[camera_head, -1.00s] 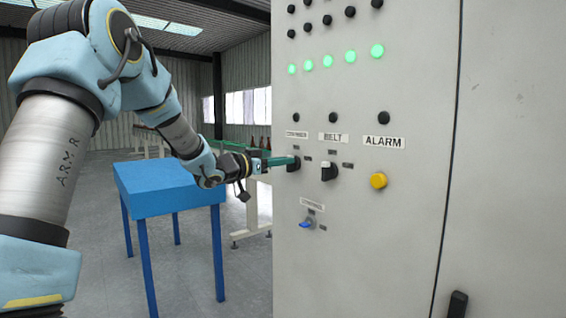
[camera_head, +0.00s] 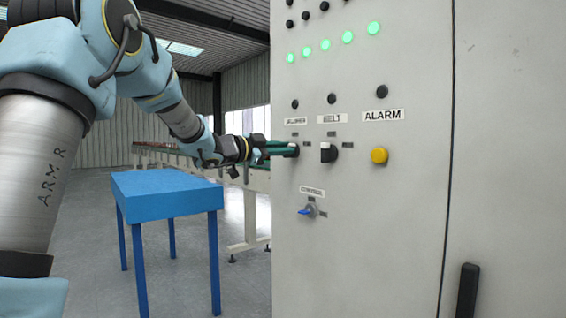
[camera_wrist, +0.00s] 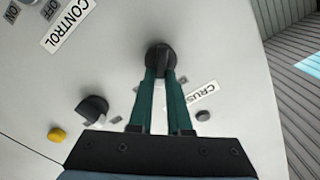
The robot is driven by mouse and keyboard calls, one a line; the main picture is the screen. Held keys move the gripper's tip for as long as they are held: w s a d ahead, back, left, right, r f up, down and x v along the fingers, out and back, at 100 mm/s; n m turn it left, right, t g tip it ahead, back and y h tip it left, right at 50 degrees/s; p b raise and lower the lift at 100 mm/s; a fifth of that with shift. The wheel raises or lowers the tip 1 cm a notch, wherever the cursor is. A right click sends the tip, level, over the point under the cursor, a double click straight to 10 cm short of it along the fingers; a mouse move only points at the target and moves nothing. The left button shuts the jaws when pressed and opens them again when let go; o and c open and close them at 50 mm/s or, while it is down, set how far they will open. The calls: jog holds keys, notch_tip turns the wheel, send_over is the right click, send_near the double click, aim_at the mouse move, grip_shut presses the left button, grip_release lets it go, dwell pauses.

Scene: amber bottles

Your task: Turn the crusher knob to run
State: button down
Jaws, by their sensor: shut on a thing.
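The black crusher knob (camera_wrist: 160,57) is on the grey cabinet, beside a label (camera_wrist: 202,97) reading "CRUS" in the wrist view. My gripper (camera_wrist: 160,76) has its two green fingers shut on this knob, one on each side. In the head view my gripper (camera_head: 284,150) reaches the knob (camera_head: 294,150) from the left, below its label (camera_head: 296,121). The fingers hide much of the knob there, and its exact setting is hard to read.
The black belt knob (camera_head: 328,152) and yellow alarm button (camera_head: 379,155) sit to the right. A blue control switch (camera_head: 307,211) is below. Several green lamps (camera_head: 347,37) glow above. A blue table (camera_head: 167,192) stands left of the cabinet, with a conveyor (camera_head: 248,180) behind.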

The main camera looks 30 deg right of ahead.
jog(key=shift+s+f+m+b, duration=0.1)
jog(key=shift+f+m+b, duration=0.05)
jog(key=shift+m+b, duration=0.8)
jog(key=shift+s+f+m+b, duration=0.1)
jog(key=shift+m+b, duration=0.75)
jog(key=shift+m, duration=0.1)
jog(key=c, duration=0.9)
grip_release()
jog(key=shift+r, duration=0.1)
jog(key=shift+o, duration=0.2)
jog(key=s+a+b, duration=0.2)
jog(key=a, duration=0.8)
jog(key=shift+a+b, duration=0.3)
